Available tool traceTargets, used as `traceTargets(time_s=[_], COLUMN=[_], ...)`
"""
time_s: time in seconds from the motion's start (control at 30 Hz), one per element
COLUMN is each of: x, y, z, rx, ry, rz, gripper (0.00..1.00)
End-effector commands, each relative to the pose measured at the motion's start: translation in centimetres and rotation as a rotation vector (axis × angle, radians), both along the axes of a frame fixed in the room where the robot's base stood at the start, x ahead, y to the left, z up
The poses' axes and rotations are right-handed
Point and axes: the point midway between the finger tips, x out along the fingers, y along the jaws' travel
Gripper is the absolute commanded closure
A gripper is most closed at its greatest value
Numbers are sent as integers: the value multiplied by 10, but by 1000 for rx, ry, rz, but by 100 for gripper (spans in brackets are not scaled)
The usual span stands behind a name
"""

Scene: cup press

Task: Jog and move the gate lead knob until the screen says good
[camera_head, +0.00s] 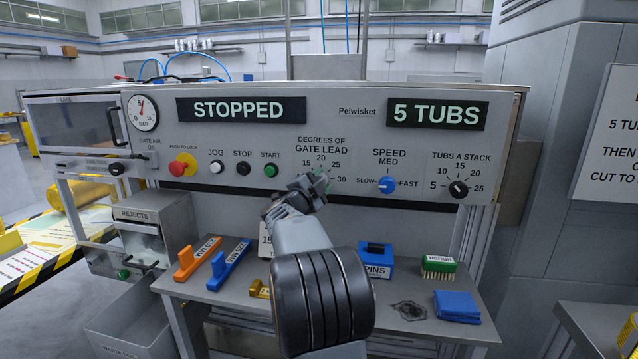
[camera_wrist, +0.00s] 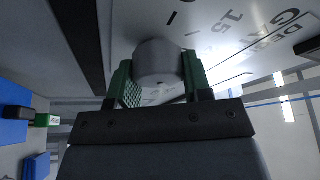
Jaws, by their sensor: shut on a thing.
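My gripper (camera_head: 316,184) is at the gate lead dial on the machine's front panel (camera_head: 330,105). In the wrist view its green-padded fingers (camera_wrist: 158,80) are shut on the grey gate lead knob (camera_wrist: 158,60), one pad on each side. In the head view my gripper hides the knob and its pointer; the marks 15, 20, 25 and 30 show around it. The left screen (camera_head: 241,110) reads STOPPED and the right screen (camera_head: 437,114) reads 5 TUBS. The jog button (camera_head: 216,167) is white, left of the black stop button (camera_head: 243,168) and green start button (camera_head: 270,170).
A red push-to-lock button (camera_head: 183,167) is at the left. The blue speed knob (camera_head: 387,185) and black tubs-a-stack knob (camera_head: 458,189) are right of my gripper. Below, the shelf holds orange (camera_head: 196,260) and blue (camera_head: 229,266) tools, a green brush (camera_head: 438,266) and blue cloths (camera_head: 456,305).

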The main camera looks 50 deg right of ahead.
Motion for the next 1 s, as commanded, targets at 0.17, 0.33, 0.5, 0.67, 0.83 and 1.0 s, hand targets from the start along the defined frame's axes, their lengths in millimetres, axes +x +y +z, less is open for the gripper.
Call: traceTargets(time_s=[0.17, 0.33, 0.5, 0.67, 0.83, 1.0], x=[-1, 0, 1, 0, -6, -13], y=[-1, 1, 1, 6, 31, 65], z=[1, 1, 1, -1, -5, -11], rx=[-3, -2, -1, -1, -2, -1], ry=[-1, 0, 0, 0, 0, -1], rz=[-3, 1, 2, 3, 6, 6], gripper=[45, 29, 29, 29, 29, 29])
